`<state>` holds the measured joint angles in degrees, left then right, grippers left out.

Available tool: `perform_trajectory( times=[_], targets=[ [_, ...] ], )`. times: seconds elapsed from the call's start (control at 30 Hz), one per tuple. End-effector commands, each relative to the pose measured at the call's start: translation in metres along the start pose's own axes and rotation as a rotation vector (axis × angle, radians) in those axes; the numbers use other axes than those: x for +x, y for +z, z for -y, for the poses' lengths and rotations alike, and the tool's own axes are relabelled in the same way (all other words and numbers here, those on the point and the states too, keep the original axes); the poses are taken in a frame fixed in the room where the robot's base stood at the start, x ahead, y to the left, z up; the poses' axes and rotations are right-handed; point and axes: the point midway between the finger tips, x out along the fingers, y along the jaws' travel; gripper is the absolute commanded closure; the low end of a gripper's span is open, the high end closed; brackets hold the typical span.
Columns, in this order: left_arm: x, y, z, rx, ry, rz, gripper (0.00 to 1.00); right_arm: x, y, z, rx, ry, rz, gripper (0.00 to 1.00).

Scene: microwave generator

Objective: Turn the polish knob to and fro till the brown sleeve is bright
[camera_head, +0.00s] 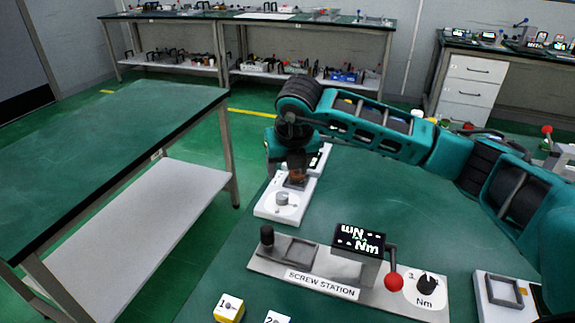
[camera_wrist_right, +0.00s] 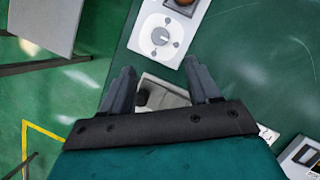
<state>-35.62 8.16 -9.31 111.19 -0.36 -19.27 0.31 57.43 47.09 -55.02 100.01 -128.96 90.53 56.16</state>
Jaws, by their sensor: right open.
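The polish knob (camera_head: 283,199) is a small grey cylinder on a round dial, on a white base (camera_head: 265,211) at the table's left edge. It also shows ahead of my fingertips in the right wrist view (camera_wrist_right: 160,37). The brown sleeve (camera_head: 298,174) stands upright in a dark holder just behind the knob; only a bit of it shows at the wrist view's top edge (camera_wrist_right: 184,2). My right gripper (camera_wrist_right: 160,68) is open and empty, its two fingers apart and clear of the knob. In the head view its fingers are hard to make out. My left gripper is out of view.
The screw station (camera_head: 320,279), with a display (camera_head: 359,239) and a red-ended lever (camera_head: 393,282), stands in front of the knob's base. A separate table (camera_head: 110,140) stands left across a floor gap. The table's middle is clear.

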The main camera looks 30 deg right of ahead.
Motion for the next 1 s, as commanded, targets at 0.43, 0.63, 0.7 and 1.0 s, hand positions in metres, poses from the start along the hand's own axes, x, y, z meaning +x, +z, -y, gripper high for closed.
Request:
perform_trajectory(
  times=[0.43,0.63,0.7,1.0],
  targets=[
    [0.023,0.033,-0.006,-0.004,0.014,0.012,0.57,0.009,0.0,0.01,-0.222,0.096,-0.009,0.39],
    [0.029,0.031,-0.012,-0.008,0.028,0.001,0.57,0.006,0.003,0.02,-0.35,0.147,-0.001,0.39],
    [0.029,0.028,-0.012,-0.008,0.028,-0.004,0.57,0.008,0.003,0.021,-0.361,0.151,-0.001,0.39],
    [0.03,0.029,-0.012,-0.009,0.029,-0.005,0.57,0.059,0.001,0.013,-0.361,0.151,-0.005,0.39]
  ],
)
